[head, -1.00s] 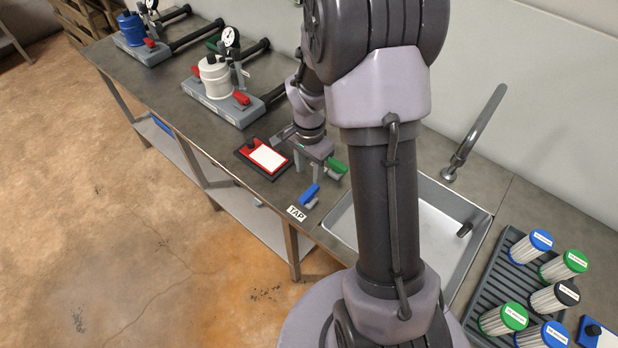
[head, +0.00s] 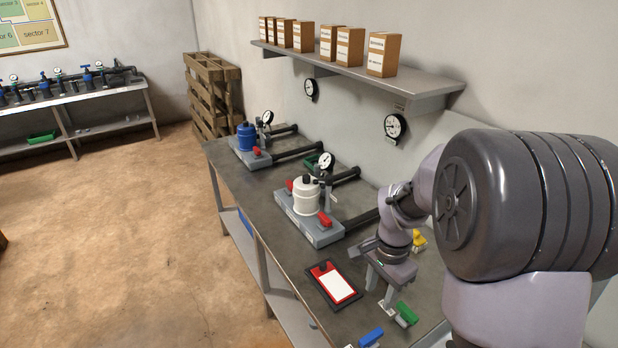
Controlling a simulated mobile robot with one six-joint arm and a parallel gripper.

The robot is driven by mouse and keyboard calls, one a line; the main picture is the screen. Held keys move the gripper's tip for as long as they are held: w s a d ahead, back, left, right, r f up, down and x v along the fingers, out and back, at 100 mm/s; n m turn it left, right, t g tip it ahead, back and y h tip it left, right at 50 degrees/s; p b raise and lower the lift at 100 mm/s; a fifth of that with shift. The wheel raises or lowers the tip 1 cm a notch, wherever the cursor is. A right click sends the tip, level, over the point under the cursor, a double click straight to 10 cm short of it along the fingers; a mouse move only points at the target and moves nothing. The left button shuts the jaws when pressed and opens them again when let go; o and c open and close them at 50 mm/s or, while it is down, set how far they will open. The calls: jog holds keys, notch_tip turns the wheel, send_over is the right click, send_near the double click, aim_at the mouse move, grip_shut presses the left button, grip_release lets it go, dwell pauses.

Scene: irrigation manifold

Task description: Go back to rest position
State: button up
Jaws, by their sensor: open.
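My gripper (head: 381,298) is in the head view at the right, over the near part of the bench (head: 268,215). Its jaws point down, apart and empty. A green-handled valve (head: 406,314) is just right of and below the fingers. A blue handle (head: 371,337) is at the bottom edge, partly cut off. A red-and-white clipboard (head: 336,286) lies on the bench left of the gripper. I cannot tell whether the fingertips touch anything. My arm hides the right side of the bench.
A white filter housing (head: 305,197) and a blue one (head: 246,138) stand on grey bases with black pipes. A yellow object (head: 418,240) is behind the gripper. A wall shelf (head: 360,78) holds several boxes above gauges. The floor (head: 120,220) at left is clear.

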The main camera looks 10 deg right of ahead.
jog(key=s+a+r+n+t+y+b, duration=0.1)
jog(key=s+a+r+n+t+b, duration=0.1)
jog(key=s+a+r+n, duration=0.2)
jog(key=s+a+r+n+t+y+b, duration=0.1)
jog(key=s+a+r+n, duration=0.4)
jog(key=s+a, duration=0.6)
notch_tip(320, 180, up, 2)
jog(key=s+t+b, duration=0.1)
jog(key=s+t, duration=0.1)
jog(key=shift+r+t+b, duration=0.15)
jog(key=shift+t+b, duration=0.15)
jog(key=shift+b, duration=0.05)
jog(key=shift+a, duration=0.1)
